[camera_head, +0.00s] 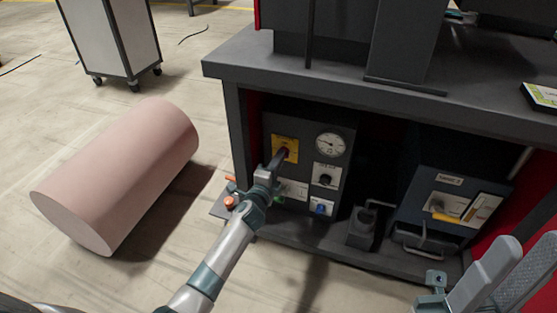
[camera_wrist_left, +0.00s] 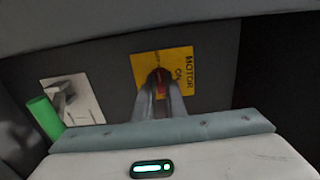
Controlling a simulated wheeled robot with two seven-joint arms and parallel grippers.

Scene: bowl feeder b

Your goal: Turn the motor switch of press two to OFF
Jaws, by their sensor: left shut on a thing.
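The motor switch is a red knob (camera_wrist_left: 161,88) on a yellow plate (camera_wrist_left: 187,62) marked MOTOR and ON. In the head view the yellow plate (camera_head: 291,143) sits at the upper left of a dark control panel under the bench. My left gripper (camera_head: 280,160) reaches up to the plate and is shut on the knob. In the left wrist view its fingertips (camera_wrist_left: 160,90) straddle the knob and hide part of it and some lettering. The knob's exact pointing is unclear. My right arm shows at the lower right, with its jaw state unclear.
A red button (camera_head: 230,202) is at the lower left. Another box (camera_head: 450,200) stands right. The bench top (camera_head: 330,82) overhangs. A pink cylinder (camera_head: 125,170) lies left.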

